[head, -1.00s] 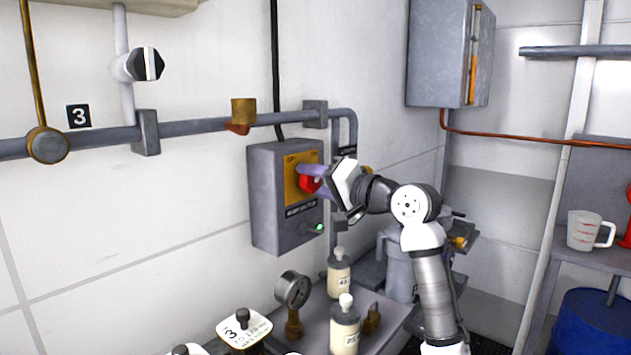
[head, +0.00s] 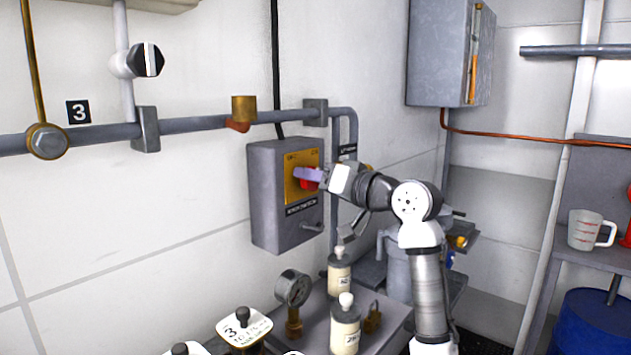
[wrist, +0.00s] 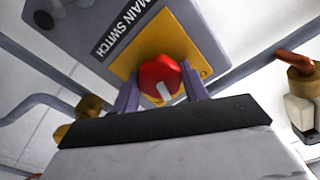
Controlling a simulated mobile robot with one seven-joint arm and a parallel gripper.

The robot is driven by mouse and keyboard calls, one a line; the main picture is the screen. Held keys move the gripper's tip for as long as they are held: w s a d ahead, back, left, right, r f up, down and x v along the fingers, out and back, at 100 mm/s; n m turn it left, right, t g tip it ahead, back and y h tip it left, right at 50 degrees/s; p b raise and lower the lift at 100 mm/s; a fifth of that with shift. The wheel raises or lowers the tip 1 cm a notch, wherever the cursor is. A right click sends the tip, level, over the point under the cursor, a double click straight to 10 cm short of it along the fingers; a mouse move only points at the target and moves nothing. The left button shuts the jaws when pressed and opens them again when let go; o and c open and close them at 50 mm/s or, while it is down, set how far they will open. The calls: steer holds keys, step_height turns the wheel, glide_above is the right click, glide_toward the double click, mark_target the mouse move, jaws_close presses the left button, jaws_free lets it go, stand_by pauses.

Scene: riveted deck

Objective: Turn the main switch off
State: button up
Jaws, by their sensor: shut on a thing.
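The main switch is a grey box (head: 272,205) on the wall with a yellow plate (head: 290,190) and a red knob (head: 310,184). In the wrist view the red knob (wrist: 158,76) with its white pointer mark sits on the yellow plate (wrist: 185,40), beside the "MAIN SWITCH" label (wrist: 125,25). My gripper (head: 308,177) is at the knob, its pale purple fingers shut on it from both sides. In the wrist view my gripper (wrist: 160,92) has one finger left and one right of the knob.
Grey pipes (head: 200,125) run along the wall above and beside the box. Below stands a bench (head: 312,318) with a pressure gauge (head: 293,288) and white-capped bottles (head: 345,325). A grey cabinet (head: 440,55) hangs at upper right.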

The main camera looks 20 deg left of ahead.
steer(key=n+b, duration=0.1)
steer(key=n, duration=0.5)
steer(key=n+b, duration=0.2)
steer(key=n, duration=0.4)
steer(key=shift+n, duration=0.3)
steer(key=shift+s, duration=0.1)
stand_by(0.3)
steer(key=o, duration=1)
steer(key=b+v, duration=0.2)
steer(key=v, duration=1.1)
steer(key=shift+s+d+b, duration=0.1)
steer(key=shift+d+b, duration=0.2)
steer(key=shift+d, duration=0.1)
steer(key=shift+d, duration=0.1)
